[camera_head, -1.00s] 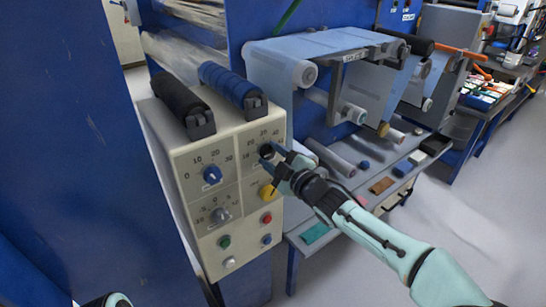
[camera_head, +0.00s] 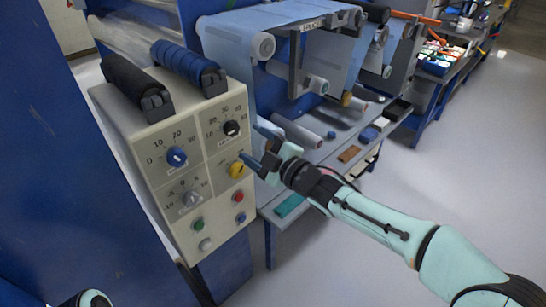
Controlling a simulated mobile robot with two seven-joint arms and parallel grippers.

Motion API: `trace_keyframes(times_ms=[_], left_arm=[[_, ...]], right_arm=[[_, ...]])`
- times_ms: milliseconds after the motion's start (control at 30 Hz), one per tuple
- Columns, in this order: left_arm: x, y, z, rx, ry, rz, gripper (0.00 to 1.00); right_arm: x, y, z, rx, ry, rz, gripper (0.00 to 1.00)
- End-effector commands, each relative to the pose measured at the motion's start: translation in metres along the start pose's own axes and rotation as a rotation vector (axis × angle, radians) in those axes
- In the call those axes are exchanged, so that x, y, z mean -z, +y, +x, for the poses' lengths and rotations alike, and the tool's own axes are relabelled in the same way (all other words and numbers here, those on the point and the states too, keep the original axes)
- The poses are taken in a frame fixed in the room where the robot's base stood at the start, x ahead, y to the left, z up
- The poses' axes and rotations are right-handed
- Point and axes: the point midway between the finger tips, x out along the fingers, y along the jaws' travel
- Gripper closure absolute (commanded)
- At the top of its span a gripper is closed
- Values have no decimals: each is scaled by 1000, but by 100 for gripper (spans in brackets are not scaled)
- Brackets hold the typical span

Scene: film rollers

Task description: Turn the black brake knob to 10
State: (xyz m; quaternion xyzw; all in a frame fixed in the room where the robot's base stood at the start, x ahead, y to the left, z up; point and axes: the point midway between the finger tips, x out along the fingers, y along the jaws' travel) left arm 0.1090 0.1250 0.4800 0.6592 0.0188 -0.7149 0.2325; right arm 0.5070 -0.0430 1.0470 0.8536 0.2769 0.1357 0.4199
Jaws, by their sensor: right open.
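The black brake knob (camera_head: 231,128) sits at the upper right of the beige control panel (camera_head: 215,213), inside a printed number dial. My right gripper (camera_head: 254,147) is open and empty. Its blue-tipped fingers are just right of and below the black knob, apart from it, near the yellow knob (camera_head: 237,170). The exact pointer setting of the black knob is too small to read. At the bottom left a small part of my left arm shows, but its gripper fingers do not.
A blue knob (camera_head: 177,157) and a grey knob (camera_head: 191,199) are on the panel's left side. Green, red, white and blue buttons are below. Two rollers, black (camera_head: 137,85) and blue (camera_head: 188,68), lie on top. A shelf with loose items is at the right.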

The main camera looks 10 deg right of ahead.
Motion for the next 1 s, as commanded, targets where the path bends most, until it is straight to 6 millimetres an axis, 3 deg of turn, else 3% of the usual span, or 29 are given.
trace_keyframes(times_ms=[100, 333, 900, 1000], left_arm=[[0, 0, -1, 0, 0, 0, 100], [-1, 0, -2, 0, -3, 0, 100], [-1, 0, -2, 1, -4, 0, 100], [-2, 1, -5, 1, -4, 0, 100]], right_arm=[[0, 1, -28, -1, -2, -4, 31], [0, 0, -59, 0, 0, -1, 31], [0, 0, -66, 1, 0, 0, 31], [-8, -6, -64, 12, -17, 31, 31]])
